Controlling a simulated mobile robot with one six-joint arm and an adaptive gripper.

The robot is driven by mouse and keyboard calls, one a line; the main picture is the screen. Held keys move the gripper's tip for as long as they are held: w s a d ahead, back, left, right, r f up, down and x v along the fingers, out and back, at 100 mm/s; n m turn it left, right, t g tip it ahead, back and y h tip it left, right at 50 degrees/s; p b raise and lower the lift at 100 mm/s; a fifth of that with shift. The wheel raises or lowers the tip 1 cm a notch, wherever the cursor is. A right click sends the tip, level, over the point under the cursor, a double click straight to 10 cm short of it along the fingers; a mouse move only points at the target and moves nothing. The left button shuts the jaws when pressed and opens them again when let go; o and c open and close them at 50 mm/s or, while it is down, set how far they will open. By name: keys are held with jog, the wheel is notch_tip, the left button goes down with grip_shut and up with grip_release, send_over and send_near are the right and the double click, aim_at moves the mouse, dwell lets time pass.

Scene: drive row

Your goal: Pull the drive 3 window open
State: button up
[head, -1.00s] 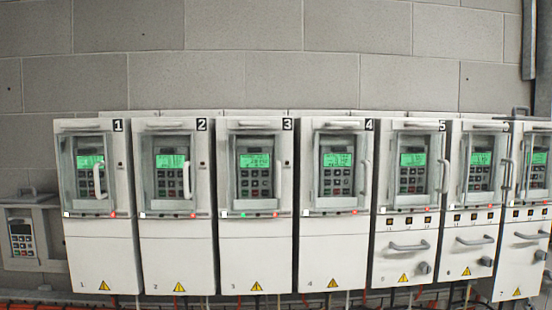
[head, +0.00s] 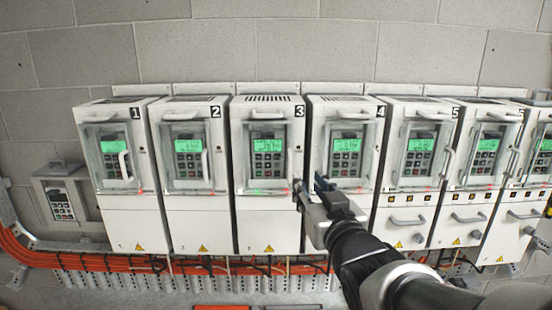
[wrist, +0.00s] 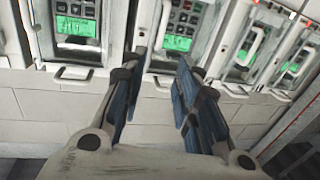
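The drive 3 window (head: 267,150) is a clear pane in a grey frame, over a green display and keypad, and looks shut. It also shows upside down in the wrist view (wrist: 183,28), with its pale upright handle (wrist: 162,22) near its edge. The handle lies beyond the fingertips; I see no contact.
The drive 4 window (head: 346,150) is close on the right, with its own handle. Drive 2 (head: 188,150) stands on the left. Drives farther right have lower pull handles (head: 407,220) that stick out. Orange cables (head: 110,262) run below the row.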

aim_at(291, 161)
jog(key=w+a+p, duration=0.1)
jog(key=w, duration=0.3)
jog(key=w+p, duration=0.1)
jog(key=w, duration=0.4)
jog(key=w+a+p, duration=0.1)
jog(key=w, duration=0.3)
jog(key=shift+w+a, duration=0.2)
jog(key=shift+a, duration=0.1)
grip_shut()
